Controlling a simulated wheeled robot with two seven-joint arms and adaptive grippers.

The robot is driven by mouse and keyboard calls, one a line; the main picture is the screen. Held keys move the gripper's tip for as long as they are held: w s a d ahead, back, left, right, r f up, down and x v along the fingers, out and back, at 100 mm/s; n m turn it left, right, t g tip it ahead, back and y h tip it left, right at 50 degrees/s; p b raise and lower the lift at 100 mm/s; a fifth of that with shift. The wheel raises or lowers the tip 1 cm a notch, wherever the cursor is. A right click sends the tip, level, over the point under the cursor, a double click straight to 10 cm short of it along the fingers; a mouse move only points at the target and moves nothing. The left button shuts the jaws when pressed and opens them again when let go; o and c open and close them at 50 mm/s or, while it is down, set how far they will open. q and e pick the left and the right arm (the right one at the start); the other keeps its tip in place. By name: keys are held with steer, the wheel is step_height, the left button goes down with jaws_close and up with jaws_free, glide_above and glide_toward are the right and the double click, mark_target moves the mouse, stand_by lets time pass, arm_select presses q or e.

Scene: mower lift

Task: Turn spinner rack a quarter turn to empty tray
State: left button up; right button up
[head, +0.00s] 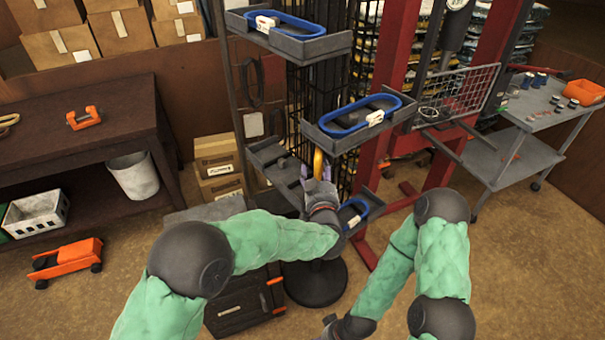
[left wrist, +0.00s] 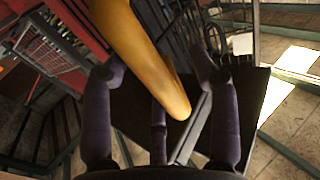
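The spinner rack is a tall black wire column (head: 297,95) on a round dark base (head: 316,285). Grey trays stick out from it. The top tray (head: 318,48) and the right tray (head: 335,142) hold blue loops with white tags, and a lower tray (head: 371,208) also holds one. The left tray (head: 262,150) shows no loop. A yellow bar (head: 318,160) stands by the column. My left gripper (head: 320,184) is at this bar. In the left wrist view the bar (left wrist: 155,60) passes between its spread purple fingers (left wrist: 160,85).
A red lift frame (head: 388,90) stands close to the rack's right. A grey cart (head: 520,155) is farther right. A dark bench (head: 80,150), cardboard boxes (head: 217,165) and a dark case (head: 240,300) are at left. An orange jack (head: 66,260) lies on the floor.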

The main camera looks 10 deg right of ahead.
arm_select(q)
steer(key=shift+w+a+m+h, duration=0.15)
steer(key=shift+a+m+h, duration=0.15)
steer(key=shift+a+h, duration=0.15)
steer(key=s+a+p, duration=0.1)
steer(key=s, duration=1.1)
steer(key=shift+s, duration=0.2)
stand_by(1.1)
